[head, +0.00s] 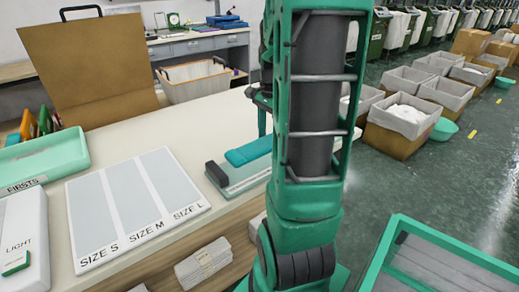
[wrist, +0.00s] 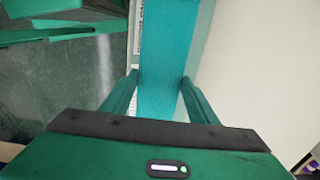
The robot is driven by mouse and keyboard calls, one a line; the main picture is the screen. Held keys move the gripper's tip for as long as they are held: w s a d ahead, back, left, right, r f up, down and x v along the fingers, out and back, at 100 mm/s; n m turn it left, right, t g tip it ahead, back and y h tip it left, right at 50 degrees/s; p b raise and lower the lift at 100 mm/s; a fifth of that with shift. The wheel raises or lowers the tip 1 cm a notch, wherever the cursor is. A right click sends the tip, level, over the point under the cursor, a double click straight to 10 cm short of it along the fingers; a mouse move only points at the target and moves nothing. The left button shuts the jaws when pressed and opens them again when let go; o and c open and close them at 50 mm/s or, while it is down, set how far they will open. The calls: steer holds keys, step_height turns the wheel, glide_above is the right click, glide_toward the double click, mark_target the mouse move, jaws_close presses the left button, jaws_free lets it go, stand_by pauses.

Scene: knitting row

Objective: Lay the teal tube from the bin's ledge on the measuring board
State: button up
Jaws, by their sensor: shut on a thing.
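The teal tube (head: 247,151) is flat and long; in the head view it is over the measuring board (head: 243,181), its left end near the board's dark end block (head: 217,174). I cannot tell whether it touches the board. My arm hides its right part and most of my gripper in that view. In the wrist view my gripper (wrist: 160,88) is shut on the tube (wrist: 174,45), which runs away between the two green fingers. A pale strip with dark marks (wrist: 137,40) shows along the tube's left side there.
A white board marked SIZE S, SIZE M and SIZE L (head: 133,206) lies left on the table. A green-rimmed bin (head: 440,233) stands lower right. Bare table (head: 190,130) lies behind the measuring board.

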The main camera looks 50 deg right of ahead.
mark_target(264, 137)
steer(key=w, duration=0.1)
steer(key=w+f, duration=0.1)
steer(key=shift+w+d+f, duration=0.15)
steer(key=shift+w+f, duration=0.15)
steer(key=shift+f, duration=2)
steer(key=o, duration=1)
steer(key=shift+f, duration=0.1)
step_height(264, 137, up, 12)
steer(key=shift+r, duration=0.1)
steer(key=s+a+f+n, duration=0.1)
steer(key=s+a+n, duration=0.3)
steer(key=a, duration=0.1)
steer(key=s+a+f+n, duration=0.1)
steer(key=s+a+n, duration=0.4)
steer(key=a, duration=0.1)
steer(key=s+a+f+n, duration=0.2)
steer(key=s+a+n, duration=0.2)
steer(key=a+n, duration=0.1)
steer(key=shift+s+a, duration=0.35)
steer(key=shift+a, duration=0.3)
